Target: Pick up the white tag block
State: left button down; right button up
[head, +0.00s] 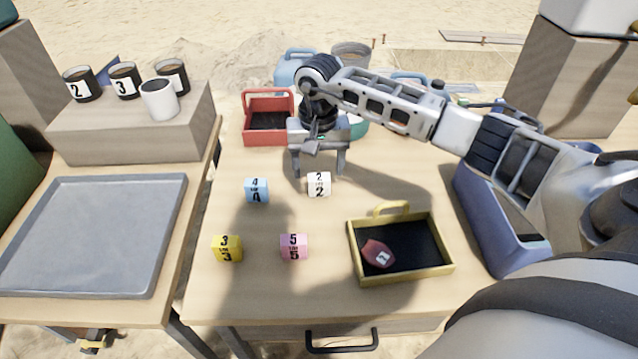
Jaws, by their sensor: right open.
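The white tag block (319,185) stands on the wooden table, marked with a black 2. My right gripper (319,172) is above and just behind it, pointing down, with its two fingers spread and nothing between them that I can make out. Whether the fingertips reach down beside the block is hard to tell. A blue tag block (256,190) marked 4 stands to the left of the white one. A pink block (293,246) marked 5 and a yellow block (227,248) marked 3 stand nearer the front. My left gripper is not in view.
A yellow-rimmed tray (402,275) holding a red piece (377,254) is at the front right. A red tray (268,137) is behind left; a blue bin (500,225) is at right. A grey tray (90,235) lies on the left table. The table's front left is clear.

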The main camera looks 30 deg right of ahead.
aim_at(319, 176)
notch_tip(319, 176, down, 3)
jog(key=shift+s+f, duration=0.15)
jog(key=c, duration=1)
jog(key=shift+c, duration=0.2)
